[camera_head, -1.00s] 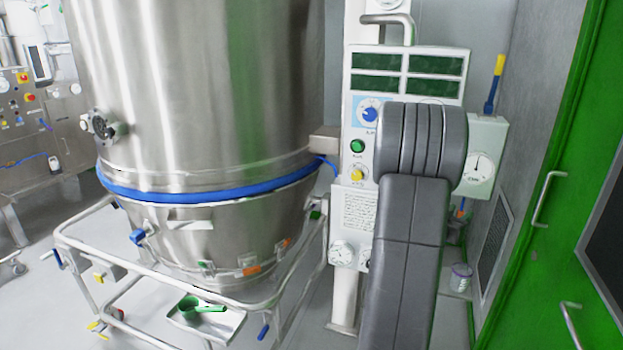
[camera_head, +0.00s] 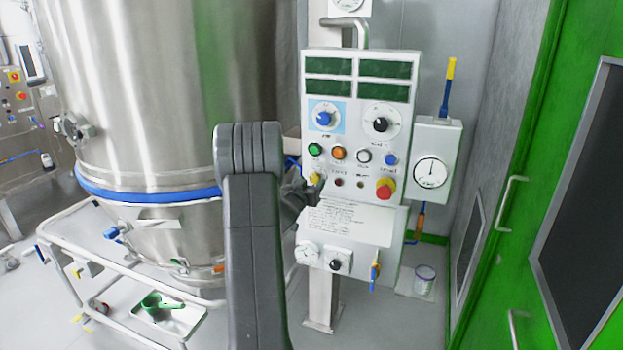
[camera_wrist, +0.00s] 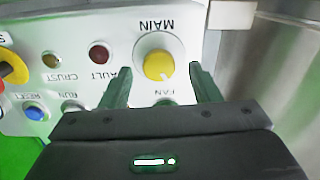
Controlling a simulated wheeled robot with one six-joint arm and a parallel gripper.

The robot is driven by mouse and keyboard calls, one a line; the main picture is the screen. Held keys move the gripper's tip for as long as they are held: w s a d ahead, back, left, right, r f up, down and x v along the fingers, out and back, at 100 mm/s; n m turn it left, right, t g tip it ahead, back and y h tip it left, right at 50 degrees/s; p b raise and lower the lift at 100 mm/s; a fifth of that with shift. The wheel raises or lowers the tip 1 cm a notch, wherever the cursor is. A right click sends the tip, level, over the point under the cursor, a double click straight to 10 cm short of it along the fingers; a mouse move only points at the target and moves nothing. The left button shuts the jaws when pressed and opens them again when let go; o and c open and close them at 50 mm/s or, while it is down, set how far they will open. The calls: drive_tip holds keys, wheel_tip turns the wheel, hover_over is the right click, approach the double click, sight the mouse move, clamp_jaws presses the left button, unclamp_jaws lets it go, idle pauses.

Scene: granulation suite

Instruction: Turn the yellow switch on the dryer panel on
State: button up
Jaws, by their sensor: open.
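The dryer panel (camera_head: 348,130) is a white upright box with dark green displays, knobs and buttons. The yellow switch (camera_head: 315,179) sits at its lower left, partly hidden by my gripper (camera_head: 300,190). In the wrist view, which shows the panel upside down, the yellow switch (camera_wrist: 158,65) is a round knob on a pale disc labelled MAIN. My gripper (camera_wrist: 160,72) is open, with one dark green finger on each side of the knob. A gap shows between each finger and the knob. I cannot tell which way the knob is turned.
A red and yellow stop button (camera_head: 385,188) is at the panel's lower right. Green (camera_head: 315,149) and orange (camera_head: 339,153) buttons sit above the yellow switch. The steel vessel (camera_head: 160,100) and its trolley rail (camera_head: 75,260) stand left of the panel. A green door (camera_head: 510,240) is on the right.

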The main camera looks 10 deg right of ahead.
drive_tip(key=shift+x, duration=0.85)
drive_tip(key=shift+c, duration=0.3)
drive_tip(key=c, duration=0.9)
drive_tip(key=shift+c, duration=0.2)
drive_tip(key=shift+d+f+m+b, duration=0.1)
drive_tip(key=shift+m+b, duration=0.2)
drive_tip(key=shift+b, duration=0.1)
drive_tip(key=m+b, duration=0.3)
drive_tip(key=b, duration=0.1)
drive_tip(key=shift+f+m, duration=0.15)
drive_tip(key=shift+m, duration=0.15)
drive_tip(key=m+b, duration=0.4)
drive_tip(key=shift+m+b, duration=1)
drive_tip(key=shift+m, duration=0.8)
drive_tip(key=shift+r, duration=0.25)
